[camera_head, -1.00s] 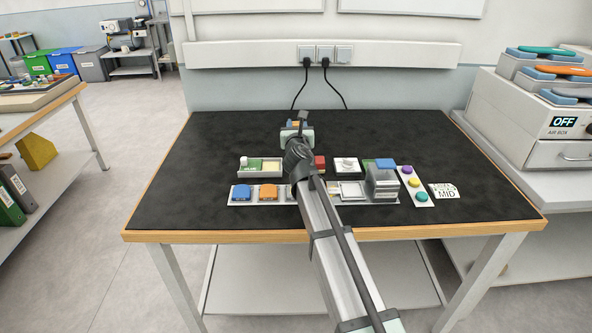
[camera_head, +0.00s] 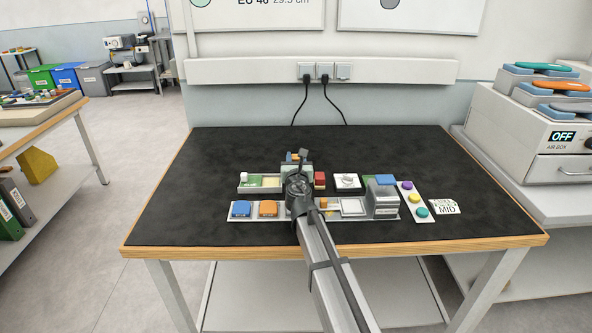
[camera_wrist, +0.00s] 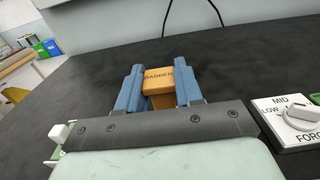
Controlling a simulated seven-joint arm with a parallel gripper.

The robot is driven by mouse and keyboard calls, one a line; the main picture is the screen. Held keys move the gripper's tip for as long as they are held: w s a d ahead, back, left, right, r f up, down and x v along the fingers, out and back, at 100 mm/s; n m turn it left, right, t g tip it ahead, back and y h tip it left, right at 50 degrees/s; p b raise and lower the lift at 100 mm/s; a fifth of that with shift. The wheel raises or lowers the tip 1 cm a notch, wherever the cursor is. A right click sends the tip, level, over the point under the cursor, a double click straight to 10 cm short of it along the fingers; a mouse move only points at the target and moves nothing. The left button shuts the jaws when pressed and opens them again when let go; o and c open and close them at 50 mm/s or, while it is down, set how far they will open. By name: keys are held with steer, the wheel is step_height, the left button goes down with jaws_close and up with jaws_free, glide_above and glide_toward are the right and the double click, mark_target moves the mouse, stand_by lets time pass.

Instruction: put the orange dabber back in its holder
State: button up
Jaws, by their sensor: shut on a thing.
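The orange dabber (camera_wrist: 157,82), a block lettered DABBER, sits between the blue fingers of my gripper (camera_wrist: 158,90) in the wrist view. The fingers are shut on its two sides. In the head view my gripper (camera_head: 298,158) is over the middle of the black mat, beyond the row of trays, and only a bit of orange shows between its fingers. I cannot tell its height above the mat. My arm hides the strip's middle, and I cannot make out the dabber's holder.
Left of my wrist is a tray with a green pad (camera_head: 254,182); right of it are a red block (camera_head: 319,180) and a force dial (camera_head: 346,182). A grey device (camera_head: 382,200) and a strip of coloured buttons (camera_head: 413,198) stand further right. The mat's back is clear.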

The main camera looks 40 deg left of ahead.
steer(key=shift+f, duration=1.95)
steer(key=shift+f, duration=0.1)
steer(key=o, duration=1)
steer(key=shift+o, duration=0.2)
steer(key=v, duration=1.2)
steer(key=shift+r, duration=0.2)
